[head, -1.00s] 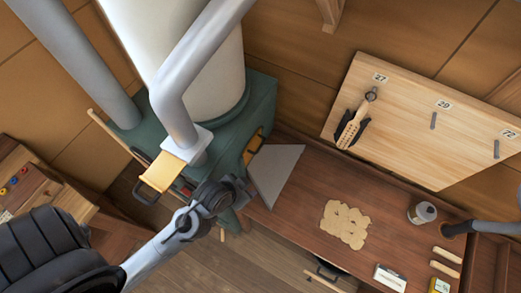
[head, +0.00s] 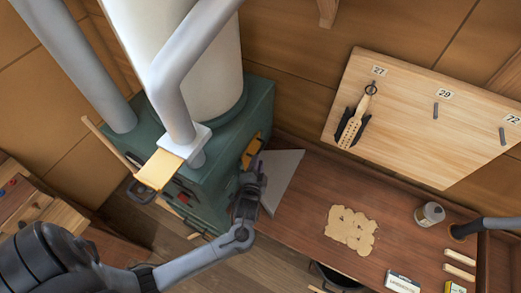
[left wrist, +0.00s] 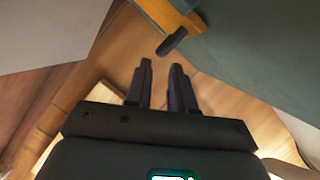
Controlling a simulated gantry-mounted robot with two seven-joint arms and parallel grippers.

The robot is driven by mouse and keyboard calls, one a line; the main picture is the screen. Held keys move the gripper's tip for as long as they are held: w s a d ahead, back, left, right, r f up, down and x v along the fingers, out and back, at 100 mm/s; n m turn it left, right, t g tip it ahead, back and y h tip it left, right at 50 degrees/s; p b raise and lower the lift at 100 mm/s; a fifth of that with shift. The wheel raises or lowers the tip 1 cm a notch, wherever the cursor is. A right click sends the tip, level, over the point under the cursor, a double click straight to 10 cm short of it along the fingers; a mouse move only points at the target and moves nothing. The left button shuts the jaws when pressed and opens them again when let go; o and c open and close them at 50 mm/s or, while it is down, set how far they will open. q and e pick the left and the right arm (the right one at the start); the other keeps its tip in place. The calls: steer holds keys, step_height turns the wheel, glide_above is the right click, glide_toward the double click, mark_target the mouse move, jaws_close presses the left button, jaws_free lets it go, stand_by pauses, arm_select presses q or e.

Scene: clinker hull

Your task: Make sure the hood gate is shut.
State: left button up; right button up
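A yellow gate plate (head: 251,150) with a dark handle sits on the right side of the green cabinet, beside the grey hood (head: 279,178). Another yellow plate (head: 160,170) sticks well out of the pale collar on the grey duct, with a dark handle at its outer end. I cannot tell from the pictures which one is the hood gate. My left gripper (head: 257,166) is just below the cabinet-side plate. In the left wrist view, its fingers (left wrist: 161,70) are parted and empty, near a yellow part (left wrist: 178,14) with a dark handle (left wrist: 178,37).
The green cabinet (head: 225,120) carries a white drum. The bench's middle is mostly clear.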

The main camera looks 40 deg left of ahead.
mark_target(260, 149)
arm_select(q)
steer(key=x, duration=0.7)
steer(key=shift+w+a, duration=0.2)
jaws_close()
steer(key=shift+f, duration=0.15)
